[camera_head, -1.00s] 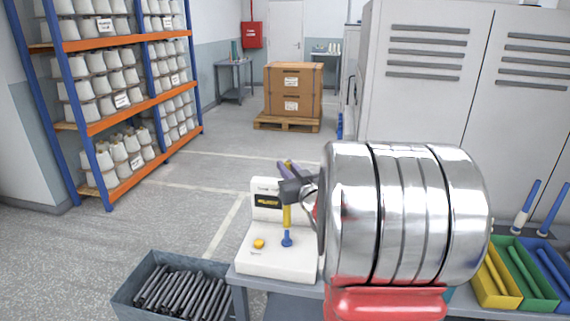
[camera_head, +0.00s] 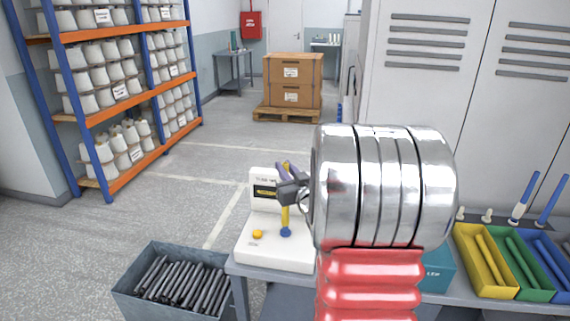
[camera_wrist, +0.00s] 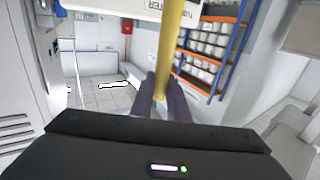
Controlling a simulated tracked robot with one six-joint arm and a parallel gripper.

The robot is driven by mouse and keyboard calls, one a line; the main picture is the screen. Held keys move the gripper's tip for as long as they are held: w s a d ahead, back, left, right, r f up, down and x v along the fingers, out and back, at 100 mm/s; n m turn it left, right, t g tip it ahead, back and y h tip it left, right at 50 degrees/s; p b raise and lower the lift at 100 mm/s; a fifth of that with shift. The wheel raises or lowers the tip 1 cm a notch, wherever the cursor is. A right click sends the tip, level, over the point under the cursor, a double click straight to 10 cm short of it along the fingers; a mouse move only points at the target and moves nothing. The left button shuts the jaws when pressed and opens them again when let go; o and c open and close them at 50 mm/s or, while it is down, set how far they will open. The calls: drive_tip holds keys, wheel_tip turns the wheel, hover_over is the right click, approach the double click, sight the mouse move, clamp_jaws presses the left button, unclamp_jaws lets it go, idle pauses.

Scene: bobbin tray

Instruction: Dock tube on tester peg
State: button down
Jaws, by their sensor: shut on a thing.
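My gripper (camera_head: 290,190) is shut on a yellow tube (camera_head: 286,214), which stands upright below the fingers. The tube's lower end meets the blue peg (camera_head: 286,233) on the white tester (camera_head: 256,252); only the peg's low, flared part shows. I cannot tell exactly how far the tube sits over it. In the wrist view the tube (camera_wrist: 174,45) runs between the two dark fingers (camera_wrist: 165,98), and the tester (camera_wrist: 118,5) shows at the top edge. The peg is hidden there.
A yellow button (camera_head: 257,234) is left of the peg. A grey bin (camera_head: 165,308) of dark tubes stands at the lower left. Yellow, green and blue trays (camera_head: 508,292) are on the bench at right. My arm hides the bench middle.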

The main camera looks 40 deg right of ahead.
drive_tip(key=shift+f, duration=1.65)
idle(0.8)
drive_tip(key=c, duration=2)
unclamp_jaws()
drive_tip(key=shift+s, duration=0.1)
drive_tip(key=v, duration=1)
drive_tip(key=shift+s+a, duration=0.2)
drive_tip(key=shift+s, duration=0.15)
drive_tip(key=shift+r, duration=0.1)
